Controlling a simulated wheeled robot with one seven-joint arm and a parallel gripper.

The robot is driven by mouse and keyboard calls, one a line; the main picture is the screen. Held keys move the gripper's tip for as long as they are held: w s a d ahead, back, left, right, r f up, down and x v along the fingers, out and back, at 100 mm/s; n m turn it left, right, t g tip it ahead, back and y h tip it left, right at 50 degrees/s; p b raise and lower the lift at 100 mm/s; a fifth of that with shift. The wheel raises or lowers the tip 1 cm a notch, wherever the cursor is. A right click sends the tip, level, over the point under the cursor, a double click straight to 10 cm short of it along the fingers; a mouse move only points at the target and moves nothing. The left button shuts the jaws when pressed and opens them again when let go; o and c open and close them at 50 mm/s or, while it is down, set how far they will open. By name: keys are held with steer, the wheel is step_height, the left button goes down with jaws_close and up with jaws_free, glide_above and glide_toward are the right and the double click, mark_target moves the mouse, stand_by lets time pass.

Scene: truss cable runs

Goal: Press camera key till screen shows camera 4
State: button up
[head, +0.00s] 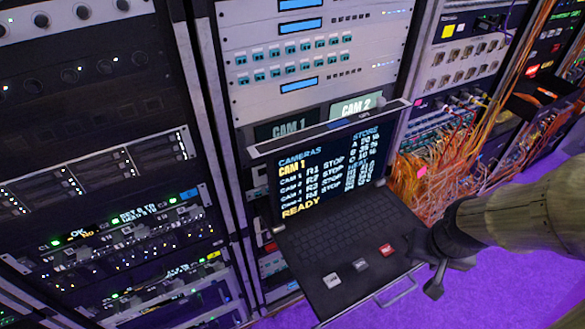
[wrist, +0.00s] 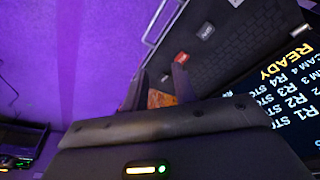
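The laptop-like console's screen (head: 330,170) shows "CAMERAS", with "CAM 1" in yellow below it, several camera rows marked STOP, and "READY" at the bottom. Part of this screen shows in the wrist view (wrist: 290,95). On the black keyboard deck (head: 325,240) are two pale keys, a left one (head: 332,280) and a middle one (head: 360,264), and a red key (head: 386,250). Their labels are too small to read. My gripper (head: 428,266) is right of the red key, apart from the keys. Its fingers (wrist: 158,88) look spread and empty, near the red key (wrist: 181,57).
Signs reading "CAM 1" (head: 288,127) and "CAM 2" (head: 356,106) stand behind the screen. Equipment racks (head: 95,150) fill the left and back. Orange cables (head: 440,165) hang behind my arm. A metal handle (head: 397,290) runs along the deck's front edge. The purple floor (head: 480,285) is clear.

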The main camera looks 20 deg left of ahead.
jaws_close()
stand_by(1.4)
